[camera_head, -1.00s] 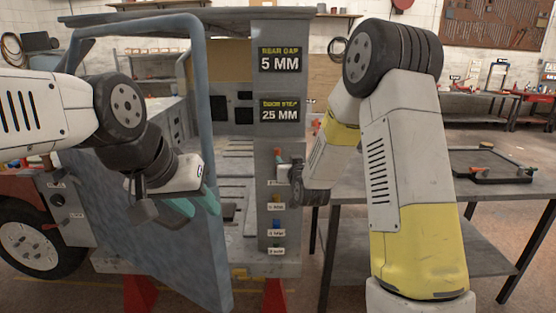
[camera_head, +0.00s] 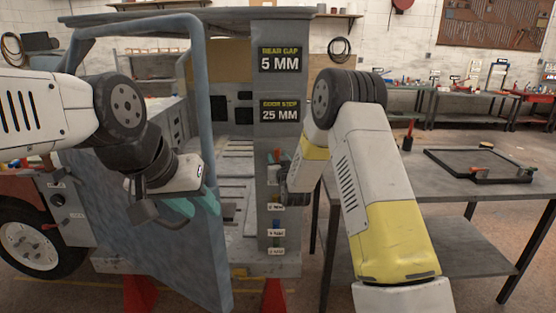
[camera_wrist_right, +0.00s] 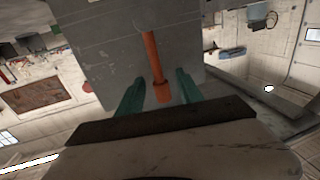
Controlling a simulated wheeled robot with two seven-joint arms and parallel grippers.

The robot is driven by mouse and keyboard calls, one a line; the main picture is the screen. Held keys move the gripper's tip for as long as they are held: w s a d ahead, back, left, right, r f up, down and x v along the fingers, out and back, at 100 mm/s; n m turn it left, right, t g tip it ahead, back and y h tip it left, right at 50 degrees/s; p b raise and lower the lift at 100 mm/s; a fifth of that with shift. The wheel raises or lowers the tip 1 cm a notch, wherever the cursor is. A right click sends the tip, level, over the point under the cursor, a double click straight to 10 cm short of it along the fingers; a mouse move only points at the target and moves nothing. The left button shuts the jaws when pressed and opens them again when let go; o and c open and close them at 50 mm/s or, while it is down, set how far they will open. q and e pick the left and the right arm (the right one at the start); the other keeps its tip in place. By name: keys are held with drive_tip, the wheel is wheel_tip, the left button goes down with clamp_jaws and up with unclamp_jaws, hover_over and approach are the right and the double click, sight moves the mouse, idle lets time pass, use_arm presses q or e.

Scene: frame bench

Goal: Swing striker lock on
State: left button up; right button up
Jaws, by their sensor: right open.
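An orange lever (camera_wrist_right: 150,50) stands out from the grey door pillar (camera_wrist_right: 110,50) in the right wrist view. In the head view, an orange-red tip (camera_head: 277,153) shows on the pillar just above my right gripper. My right gripper (camera_wrist_right: 158,92) is open, its teal fingers on either side of the lever's lower end with gaps visible. I cannot tell how deep the lever sits between them. My left gripper (camera_head: 192,206) is at the edge of the blue-grey door (camera_head: 165,250), which stands open. Whether its fingers are closed on the door is unclear.
Several small coloured, labelled parts run down the pillar below my right gripper, including a blue one (camera_head: 276,225). A grey table (camera_head: 440,187) with a black tray (camera_head: 480,178) stands to the right. Red stands (camera_head: 273,297) are under the cab.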

clamp_jaws()
idle(1.4)
